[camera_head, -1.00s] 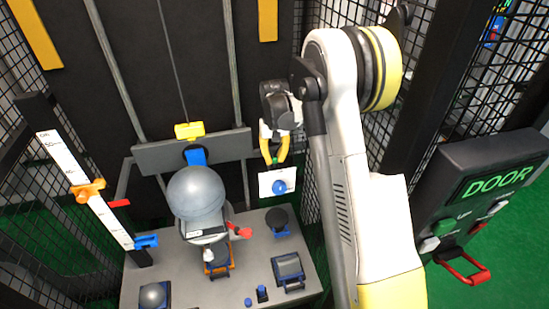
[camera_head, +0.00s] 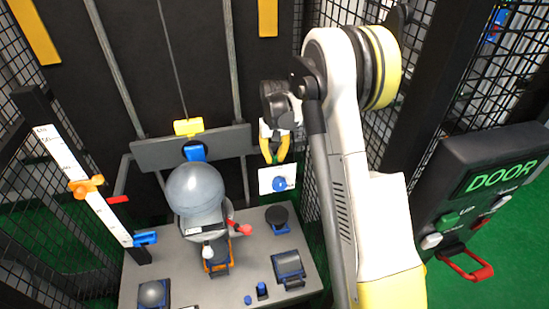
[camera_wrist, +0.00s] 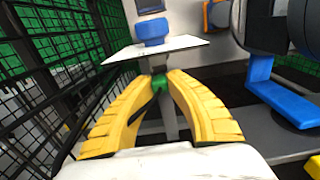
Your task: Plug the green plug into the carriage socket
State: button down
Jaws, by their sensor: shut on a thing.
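My gripper (camera_head: 273,154) has yellow fingers, shut on the small green plug (camera_wrist: 160,83), which shows between the fingertips in the wrist view. The fingertips (camera_wrist: 160,76) sit close to the edge of a white plate (camera_wrist: 155,48) with a blue block on it. The plate also shows in the head view (camera_head: 278,179), just below the gripper. The carriage (camera_head: 165,152) is a dark grey crossbar between two rails, left of my gripper, with a yellow block on top and a blue part. I cannot make out its socket.
A large grey ball (camera_head: 195,188) is in front of the carriage, above a grey table (camera_head: 170,262) with several small devices. A scale (camera_head: 85,185) with an orange slider stands at left. A DOOR control box (camera_head: 490,180) is at right. Mesh walls (camera_wrist: 50,70) stand close to my gripper.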

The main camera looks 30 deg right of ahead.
jog(key=c, duration=1.4)
grip_release()
jog(key=shift+o, duration=0.2)
notch_tip(320, 180, up, 12)
